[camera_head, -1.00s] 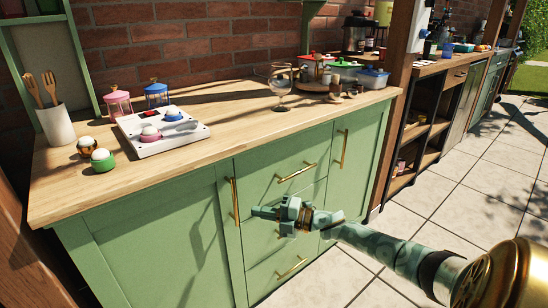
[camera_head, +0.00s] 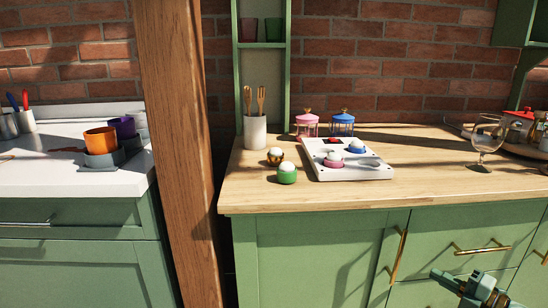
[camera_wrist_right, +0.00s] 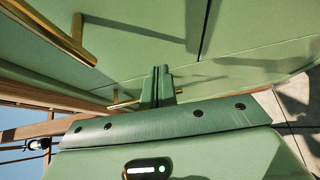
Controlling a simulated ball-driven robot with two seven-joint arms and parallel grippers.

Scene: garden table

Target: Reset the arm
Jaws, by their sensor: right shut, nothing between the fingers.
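My right gripper (camera_head: 470,288) shows at the bottom right of the head view, in front of the green cabinet (camera_head: 320,255) and below the countertop. It is shut and empty. In the right wrist view its closed fingers (camera_wrist_right: 158,85) point at the green cabinet front, with a brass handle (camera_wrist_right: 50,32) at upper left. I cannot tell how far the fingers are from the cabinet. My left gripper is not in view.
A white tray (camera_head: 374,172) with small egg cups stands on the wooden countertop (camera_head: 430,160). A wine glass (camera_head: 487,138) stands to its right. A wooden post (camera_head: 180,150) rises at left, beside a white counter (camera_head: 60,180) with cups.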

